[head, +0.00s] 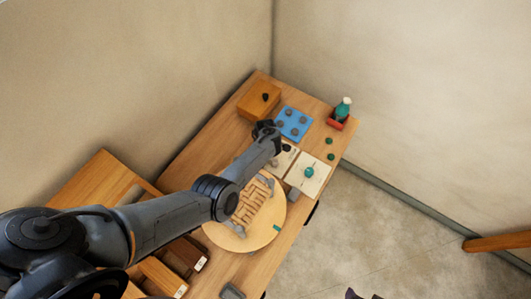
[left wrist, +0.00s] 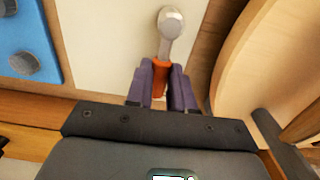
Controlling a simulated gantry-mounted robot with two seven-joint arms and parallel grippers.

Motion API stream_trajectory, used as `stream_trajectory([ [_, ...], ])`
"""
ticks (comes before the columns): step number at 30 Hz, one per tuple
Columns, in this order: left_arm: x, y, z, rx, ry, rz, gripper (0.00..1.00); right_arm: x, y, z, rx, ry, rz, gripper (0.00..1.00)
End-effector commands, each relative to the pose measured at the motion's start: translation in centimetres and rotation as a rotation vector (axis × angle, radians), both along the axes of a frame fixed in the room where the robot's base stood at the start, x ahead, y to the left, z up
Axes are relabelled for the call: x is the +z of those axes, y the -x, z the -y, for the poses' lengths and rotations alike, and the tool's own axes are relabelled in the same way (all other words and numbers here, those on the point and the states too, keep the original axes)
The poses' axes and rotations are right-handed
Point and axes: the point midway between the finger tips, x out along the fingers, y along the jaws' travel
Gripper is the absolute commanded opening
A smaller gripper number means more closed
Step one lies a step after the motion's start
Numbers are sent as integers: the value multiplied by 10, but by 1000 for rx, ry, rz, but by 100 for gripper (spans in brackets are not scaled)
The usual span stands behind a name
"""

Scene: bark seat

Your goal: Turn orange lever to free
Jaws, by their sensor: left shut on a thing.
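The orange lever (left wrist: 159,75) sits on a pale white panel (left wrist: 103,48) in the left wrist view. It joins a silver rounded arm (left wrist: 171,24) that reaches toward the top of that view. My left gripper (left wrist: 161,86) is shut on the orange lever, with a purple finger on each side. In the head view the left arm reaches over the table to the white panel (head: 281,163), and its hand hides the lever. Purple tips of my right gripper (head: 364,295) show apart at the bottom edge of the head view, with nothing seen between them.
A blue plate with grey knobs (head: 293,123) lies beside the panel. A wooden box (head: 259,101), a white card with a teal knob (head: 313,178), a teal-and-red object (head: 341,114) and a round wooden board (head: 224,236) are around it. Bare floor lies right of the table.

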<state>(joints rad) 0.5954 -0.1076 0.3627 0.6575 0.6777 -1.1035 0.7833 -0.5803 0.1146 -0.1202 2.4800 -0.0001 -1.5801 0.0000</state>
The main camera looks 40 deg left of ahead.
Motion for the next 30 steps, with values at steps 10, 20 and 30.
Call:
stream_trajectory([
  [10, 0, 0, 0, 4, 0, -1, 48, 0, 0, 2, 6, 9, 0, 74],
  [20, 13, 0, -1, 3, -1, 1, 48, 6, 0, 2, 6, 9, 0, 74],
  [30, 69, 0, -1, 3, -2, 1, 48, 24, 0, 1, 1, 2, 0, 74],
])
